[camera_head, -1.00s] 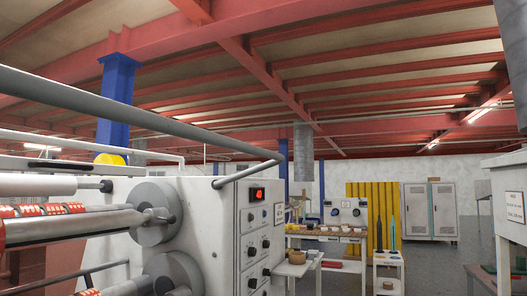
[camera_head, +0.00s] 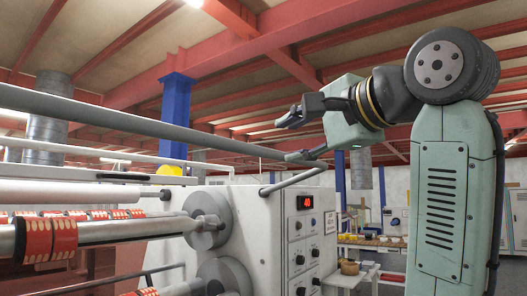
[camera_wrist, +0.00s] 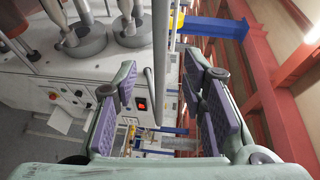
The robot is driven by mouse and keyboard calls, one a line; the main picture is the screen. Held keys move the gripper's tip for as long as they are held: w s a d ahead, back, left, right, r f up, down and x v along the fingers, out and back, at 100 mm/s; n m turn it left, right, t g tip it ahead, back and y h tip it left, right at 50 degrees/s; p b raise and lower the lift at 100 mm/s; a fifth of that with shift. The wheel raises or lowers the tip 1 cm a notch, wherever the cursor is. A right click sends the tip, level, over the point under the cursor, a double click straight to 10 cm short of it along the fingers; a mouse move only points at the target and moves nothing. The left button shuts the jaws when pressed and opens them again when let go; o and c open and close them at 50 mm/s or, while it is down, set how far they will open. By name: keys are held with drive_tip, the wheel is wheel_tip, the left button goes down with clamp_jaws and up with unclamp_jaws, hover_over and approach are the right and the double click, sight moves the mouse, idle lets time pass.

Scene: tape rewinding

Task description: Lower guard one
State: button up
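The guard is a long grey tube bar (camera_head: 130,122) that slopes down from the upper left, in front of and above the machine's rollers. Its bent end meets the white machine cabinet. It also shows in the wrist view (camera_wrist: 161,35) as an upright grey bar in the gap between the fingers. My gripper (camera_head: 286,139) is open and empty near the bar's right end. One finger is above the bar and the other is close to it; I cannot tell if they touch. In the wrist view, my gripper (camera_wrist: 160,65) has its purple pads well apart.
The white cabinet (camera_head: 262,215) has a red display (camera_head: 307,202) and knobs. Metal rollers (camera_head: 120,231) with red patterned tape stand at the left below the bar. A blue column (camera_head: 177,115) rises behind. A bench (camera_head: 372,243) stands further back.

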sight(266, 152)
drive_tip(key=p+x, duration=0.3)
drive_tip(key=x, duration=0.7)
drive_tip(key=shift+w+a, duration=0.2)
drive_tip(key=shift+w, duration=0.05)
drive_tip(key=shift+c, duration=0.6)
clamp_jaws()
